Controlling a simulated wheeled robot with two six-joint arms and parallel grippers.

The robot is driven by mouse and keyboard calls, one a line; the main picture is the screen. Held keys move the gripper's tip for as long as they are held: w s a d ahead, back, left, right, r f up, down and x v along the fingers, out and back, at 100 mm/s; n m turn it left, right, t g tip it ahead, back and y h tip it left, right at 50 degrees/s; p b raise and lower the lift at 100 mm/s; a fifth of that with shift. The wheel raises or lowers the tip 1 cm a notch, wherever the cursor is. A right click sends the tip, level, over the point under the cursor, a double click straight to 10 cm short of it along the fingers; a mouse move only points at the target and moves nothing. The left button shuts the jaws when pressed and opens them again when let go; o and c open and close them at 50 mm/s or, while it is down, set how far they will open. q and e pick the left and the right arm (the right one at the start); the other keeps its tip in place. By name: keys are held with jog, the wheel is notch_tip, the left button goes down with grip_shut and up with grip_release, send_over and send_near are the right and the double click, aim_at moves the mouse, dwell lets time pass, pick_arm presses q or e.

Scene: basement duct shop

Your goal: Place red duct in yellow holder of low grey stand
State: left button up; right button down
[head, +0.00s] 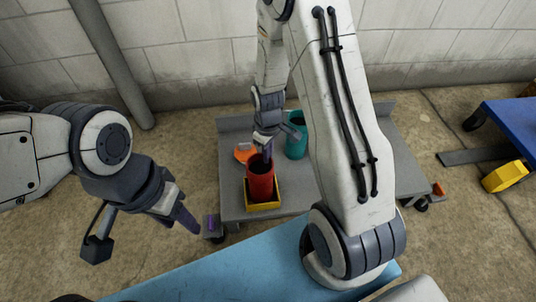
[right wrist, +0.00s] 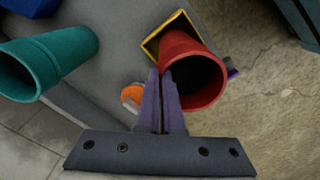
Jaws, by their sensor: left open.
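The red duct (head: 261,184) is an open-topped tube standing nearly upright with its lower end inside the square yellow holder (head: 264,206) on the low grey stand (head: 232,178). Whether its base rests on the holder's floor is hidden. In the right wrist view the red duct (right wrist: 207,98) shows its dark mouth, with the yellow holder (right wrist: 152,43) behind it. My right gripper (head: 267,156) is at the duct's rim; its purple fingers (right wrist: 162,80) are close together with the duct's wall between them. My left gripper (head: 188,218) is open and empty, left of the stand.
A teal duct (head: 295,148) stands on the grey stand behind the red one, also in the right wrist view (right wrist: 50,58). An orange item (head: 243,154) lies beside the red duct. A light-blue surface (head: 235,268) is in front. A blue cart (head: 515,125) stands at right.

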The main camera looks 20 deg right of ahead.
jog(key=c, duration=1.1)
grip_release()
jog(key=shift+f, duration=0.1)
notch_tip(320, 180, up, 11)
jog(key=p, duration=0.6)
jog(key=s+a+r, duration=0.7)
jog(key=a+r, duration=0.3)
jog(key=a, duration=0.1)
jog(key=shift+n+y, duration=0.5)
jog(key=shift+n, duration=0.2)
jog(key=s+a+r, duration=0.1)
jog(key=s+r, duration=0.1)
jog(key=s, duration=0.2)
jog(key=s+a+r, duration=0.2)
jog(key=s, duration=0.2)
jog(key=s+a+r, duration=0.1)
jog(key=s+r, duration=0.1)
jog(key=s, duration=0.3)
jog(key=shift+a+r+p, duration=0.15)
jog(key=shift+a+p, duration=0.2)
jog(key=shift+p, duration=0.05)
